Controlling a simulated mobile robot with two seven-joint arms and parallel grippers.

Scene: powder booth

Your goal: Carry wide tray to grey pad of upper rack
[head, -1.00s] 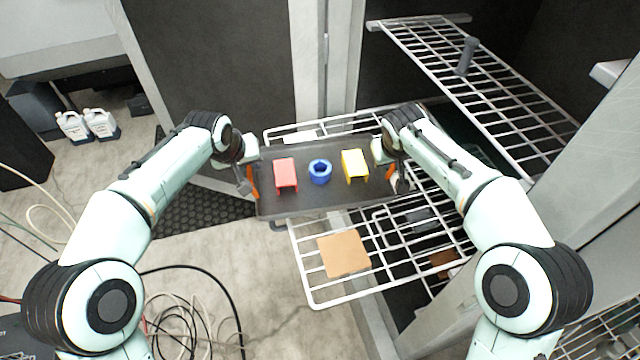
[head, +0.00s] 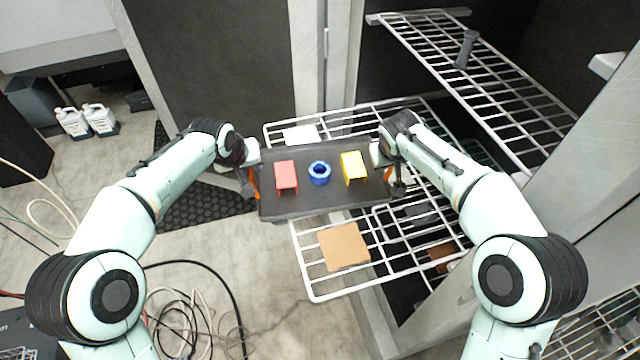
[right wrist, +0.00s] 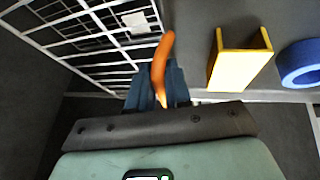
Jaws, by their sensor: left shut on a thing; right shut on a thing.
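The wide tray (head: 320,201) is dark and flat and looks about level. It carries a red bracket-shaped part (head: 286,174), a blue ring (head: 319,173) and a yellow bracket-shaped part (head: 354,165). My left gripper (head: 252,182) is shut on the orange handle at the tray's left end. My right gripper (head: 392,174) is shut on the right handle, whose orange curve (right wrist: 162,66) shows in the right wrist view. The tray hangs over the left part of a wire rack (head: 315,290). I cannot pick out the grey pad with certainty; a dark grey patch (head: 420,212) shows among the wires.
A tan pad (head: 344,247) lies on the rack in front of the tray, and a pale pad (head: 300,134) behind it. A higher wire shelf (head: 500,85) with a dark upright post (head: 466,50) is at right. Booth posts (head: 308,60) stand behind; cables lie on the floor.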

